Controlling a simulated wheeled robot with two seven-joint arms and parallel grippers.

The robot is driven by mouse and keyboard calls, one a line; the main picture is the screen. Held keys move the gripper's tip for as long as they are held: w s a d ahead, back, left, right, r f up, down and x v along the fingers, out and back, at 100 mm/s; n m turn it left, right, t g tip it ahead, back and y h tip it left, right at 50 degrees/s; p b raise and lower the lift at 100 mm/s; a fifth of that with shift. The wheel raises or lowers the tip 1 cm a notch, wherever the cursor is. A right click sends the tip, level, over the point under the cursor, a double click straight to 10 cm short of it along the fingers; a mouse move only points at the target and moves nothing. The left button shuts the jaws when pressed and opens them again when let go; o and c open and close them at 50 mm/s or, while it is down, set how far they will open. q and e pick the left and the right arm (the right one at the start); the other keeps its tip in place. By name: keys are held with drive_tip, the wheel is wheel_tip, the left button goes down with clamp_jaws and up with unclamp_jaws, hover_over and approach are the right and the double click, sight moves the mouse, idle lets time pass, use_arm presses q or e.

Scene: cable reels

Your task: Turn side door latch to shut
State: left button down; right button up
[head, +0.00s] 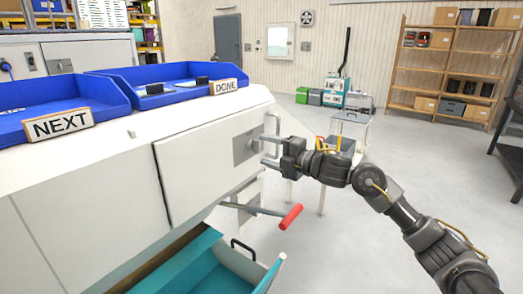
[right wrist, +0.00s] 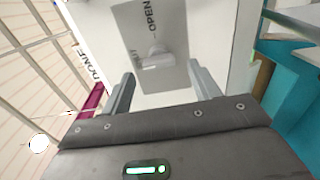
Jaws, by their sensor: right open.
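The side door (head: 205,165) is a white panel on the machine's sloping flank. Near its right edge is a grey latch plate (head: 240,150), partly hidden by my gripper in the head view. In the right wrist view the plate (right wrist: 130,25) carries the word OPEN and a second, hard-to-read word. A pale latch knob (right wrist: 155,55) stands on it. My right gripper (head: 268,151) is open and faces the plate. In the right wrist view its fingers (right wrist: 162,78) flank the knob's line, with the knob just beyond the tips and apart from them. My left gripper is out of view.
A crank with a red grip (head: 290,217) sticks out below the door. Under it a teal drawer (head: 262,275) stands open. Blue trays with NEXT (head: 58,125) and DONE (head: 224,87) signs sit on top. The floor to the right is mostly clear.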

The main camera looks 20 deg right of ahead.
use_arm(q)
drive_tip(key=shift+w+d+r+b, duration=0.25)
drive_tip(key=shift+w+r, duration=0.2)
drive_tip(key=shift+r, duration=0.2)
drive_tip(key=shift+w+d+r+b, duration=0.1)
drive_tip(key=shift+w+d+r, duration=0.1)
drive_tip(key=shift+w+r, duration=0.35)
use_arm(e)
drive_tip(key=v, duration=0.7)
drive_tip(key=shift+s, duration=0.2)
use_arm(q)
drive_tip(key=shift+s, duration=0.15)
use_arm(e)
drive_tip(key=shift+d+r, duration=0.1)
drive_tip(key=shift+d, duration=0.05)
